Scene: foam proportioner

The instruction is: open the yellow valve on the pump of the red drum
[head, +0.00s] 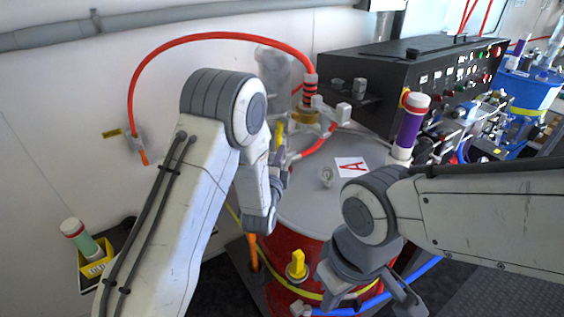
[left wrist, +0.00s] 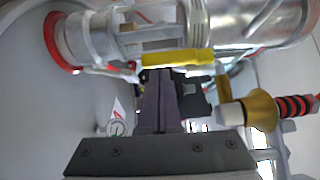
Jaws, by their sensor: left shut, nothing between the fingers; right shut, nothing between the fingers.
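The red drum (head: 316,252) has a grey lid with a white card marked with a red A. The pump, with clear and metal parts, stands at the lid's far left, partly hidden by my left arm. Its yellow valve handle (head: 279,136) shows just past my left gripper (head: 281,166). In the left wrist view the handle is a yellow bar (left wrist: 178,58) across the pump body. My left gripper there (left wrist: 164,74) is shut and empty, its tips close to the bar; I cannot tell if they touch. My right gripper (head: 352,298) is shut and empty, low before the drum.
A second yellow fitting (head: 297,264) sits low on the drum's front. A red hose (head: 215,36) arches from the wall to the pump. A black control box (head: 410,80) stands behind the drum. A purple cylinder (head: 411,122) stands at the lid's right. A blue drum (head: 530,92) is further right.

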